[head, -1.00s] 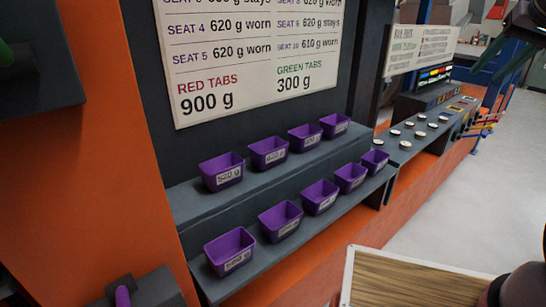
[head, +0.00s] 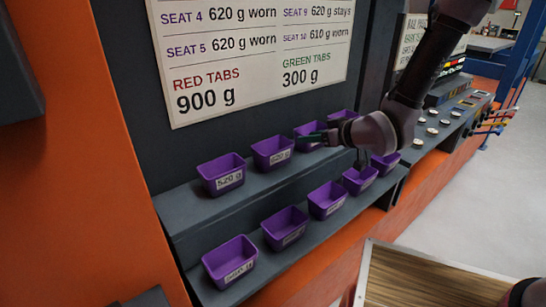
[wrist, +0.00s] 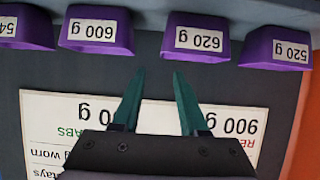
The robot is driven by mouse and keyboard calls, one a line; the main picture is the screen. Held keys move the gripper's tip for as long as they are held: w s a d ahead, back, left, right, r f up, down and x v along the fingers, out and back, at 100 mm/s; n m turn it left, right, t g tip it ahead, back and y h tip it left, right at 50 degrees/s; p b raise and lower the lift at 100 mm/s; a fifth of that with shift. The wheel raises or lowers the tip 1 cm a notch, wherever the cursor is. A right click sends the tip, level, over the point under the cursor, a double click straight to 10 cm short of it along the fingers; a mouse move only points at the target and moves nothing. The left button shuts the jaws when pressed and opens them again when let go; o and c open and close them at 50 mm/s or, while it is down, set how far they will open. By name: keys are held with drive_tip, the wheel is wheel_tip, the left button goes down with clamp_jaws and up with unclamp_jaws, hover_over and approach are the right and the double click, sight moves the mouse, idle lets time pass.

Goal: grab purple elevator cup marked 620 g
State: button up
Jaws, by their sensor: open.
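The purple cup marked 620 g (head: 272,152) stands second from the left on the upper shelf in the head view. In the upside-down wrist view the 620 g cup (wrist: 195,40) is right of centre at the top, its label readable. My gripper (wrist: 158,72) is open and empty, its teal fingers apart and pointing toward the gap between the 600 g cup (wrist: 95,31) and the 620 g cup. In the head view my gripper (head: 308,138) is at the third upper cup, right of the 620 g cup, partly covering that row.
The 520 g cup (head: 221,174) stands left of the 620 g cup. Several more purple cups stand on the lower shelf (head: 212,291). A weight sign (head: 250,60) hangs on the dark wall behind. A wooden-topped surface (head: 420,280) is at lower right.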

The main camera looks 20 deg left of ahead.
sight(287, 139)
drive_tip(key=x, duration=0.5)
drive_tip(key=shift+s+a, duration=0.1)
drive_tip(key=shift+s, duration=0.2)
drive_tip(key=shift+x, duration=3)
drive_tip(key=shift+w+f, duration=0.1)
drive_tip(key=shift+w, duration=0.05)
clamp_jaws()
